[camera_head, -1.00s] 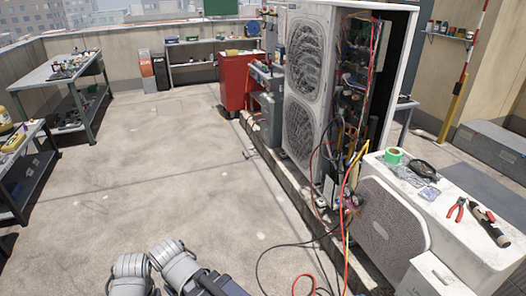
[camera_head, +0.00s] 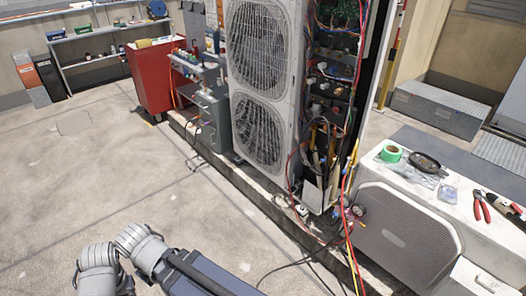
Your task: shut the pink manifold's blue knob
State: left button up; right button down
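A small gauge manifold (camera_head: 354,212) with pinkish parts and round gauges hangs low at the right side of the tall opened condenser (camera_head: 262,85). Red, yellow and dark hoses run around it. Its blue knob is too small to make out clearly, so I cannot tell whether it is open or shut. Only grey and dark links of my own arm show at the bottom left, well away from the manifold. Neither of my grippers is in view.
A low white unit (camera_head: 405,222) stands right of the manifold, with green tape (camera_head: 391,154) and red-handled pliers (camera_head: 481,206) on top. Hoses (camera_head: 290,262) trail over the floor. A red cabinet (camera_head: 153,80) stands behind. The floor at left is clear.

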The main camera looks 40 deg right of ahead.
aim_at(334, 215)
jog(key=i+l+z, duration=0.1)
jog(key=i+z, duration=0.2)
jog(key=i, duration=0.3)
jog(key=i+z, duration=0.3)
jog(key=i, duration=0.35)
jog(key=i+j+z, duration=0.3)
jog(key=i, duration=0.3)
jog(key=i+z, duration=0.15)
jog(key=i, duration=1.2)
jog(key=z, duration=4.25)
